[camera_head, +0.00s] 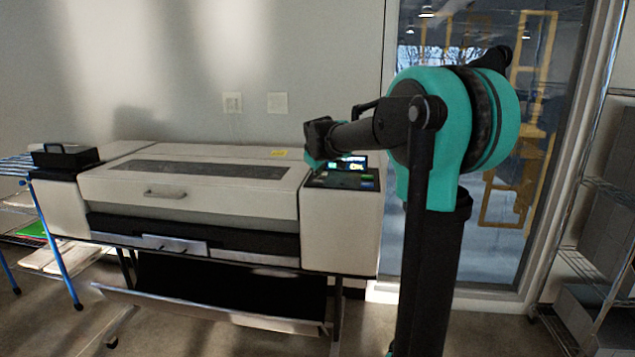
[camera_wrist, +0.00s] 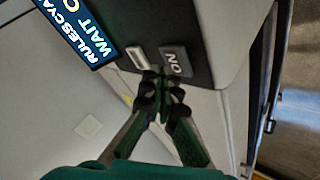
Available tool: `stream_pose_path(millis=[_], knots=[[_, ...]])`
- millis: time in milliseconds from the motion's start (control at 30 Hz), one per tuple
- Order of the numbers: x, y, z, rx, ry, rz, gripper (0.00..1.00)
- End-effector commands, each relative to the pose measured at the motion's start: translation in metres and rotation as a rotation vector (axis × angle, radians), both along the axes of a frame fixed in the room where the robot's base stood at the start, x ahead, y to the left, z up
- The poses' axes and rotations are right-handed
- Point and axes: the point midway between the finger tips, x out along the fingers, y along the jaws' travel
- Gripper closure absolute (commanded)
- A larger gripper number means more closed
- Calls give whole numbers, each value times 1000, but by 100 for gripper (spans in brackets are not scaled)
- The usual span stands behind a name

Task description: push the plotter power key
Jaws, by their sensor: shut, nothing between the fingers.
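The plotter (camera_head: 190,190) is a long cream machine with a dark control panel (camera_head: 341,181) on its right end. In the wrist view the panel shows a dark key marked "ON" (camera_wrist: 176,61), a light-framed key (camera_wrist: 140,58) beside it, and part of a lit screen (camera_wrist: 78,25) reading "WAIT". My gripper (camera_wrist: 163,82) is shut and empty, its dark fingertips together at the panel's edge, just below the two keys in the picture. I cannot tell whether they touch a key. In the head view my wrist is over the panel's left side, and the fingertips are not clear.
A black open-topped tray (camera_head: 65,156) sits on the plotter's left end. A blue-legged rack (camera_head: 55,245) stands at far left, wire shelving (camera_head: 595,185) at far right. A glass door (camera_head: 525,130) is behind my arm. A paper-catch bar (camera_head: 215,312) juts out low in front.

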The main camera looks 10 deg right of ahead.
Motion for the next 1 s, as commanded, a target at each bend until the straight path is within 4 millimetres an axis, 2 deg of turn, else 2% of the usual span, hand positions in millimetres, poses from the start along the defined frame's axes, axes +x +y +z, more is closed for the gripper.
stream_pose_path(millis=[167, 800, 1000], knots=[[0, 0, 1, 0, 0, 0, 100], [0, 0, 55, 0, 0, 0, 100], [0, 0, 60, 0, 0, 0, 100]])
